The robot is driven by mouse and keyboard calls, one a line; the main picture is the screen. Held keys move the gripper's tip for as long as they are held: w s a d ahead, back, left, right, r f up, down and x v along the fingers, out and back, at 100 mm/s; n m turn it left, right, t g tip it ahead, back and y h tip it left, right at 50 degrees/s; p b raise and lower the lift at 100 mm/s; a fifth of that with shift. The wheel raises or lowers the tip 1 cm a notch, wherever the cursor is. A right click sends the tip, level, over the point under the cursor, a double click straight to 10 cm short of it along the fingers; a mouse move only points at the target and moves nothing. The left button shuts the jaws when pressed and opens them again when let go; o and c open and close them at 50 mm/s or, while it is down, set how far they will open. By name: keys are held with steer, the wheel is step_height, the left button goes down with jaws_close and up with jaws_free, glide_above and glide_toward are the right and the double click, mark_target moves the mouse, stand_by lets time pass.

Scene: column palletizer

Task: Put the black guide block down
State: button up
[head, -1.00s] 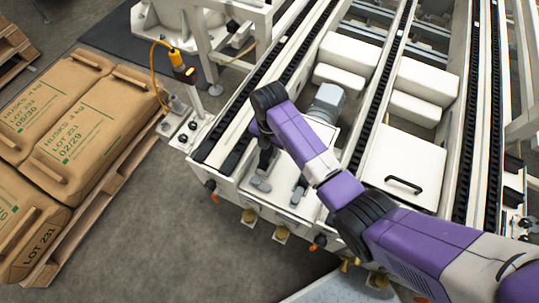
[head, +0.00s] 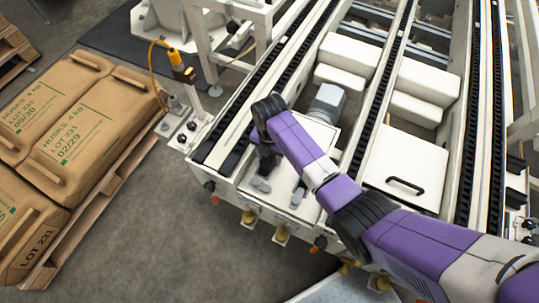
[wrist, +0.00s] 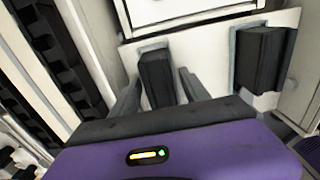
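The black guide block (wrist: 157,78) is upright between the two grey fingers of my gripper (wrist: 160,92) in the wrist view. It stands at a white plate with a grey edge behind it. The fingers flank the block, and narrow gaps seem to show beside it, so the gripper looks open around it. Its lower end is hidden by my gripper's body. A second black block (wrist: 262,60) with a grey backing is to the right. In the head view my gripper (head: 265,160) is low over the near end of the white machine frame, partly hidden by my arm.
Black chain tracks (head: 240,108) run along the machine. A white panel with a black handle (head: 405,186) lies to the right. Brown sacks (head: 78,140) lie on a wooden pallet farther left.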

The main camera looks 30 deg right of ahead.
step_height(320, 180, up, 12)
steer(key=p, duration=0.2)
steer(key=shift+r, duration=0.15)
stand_by(0.4)
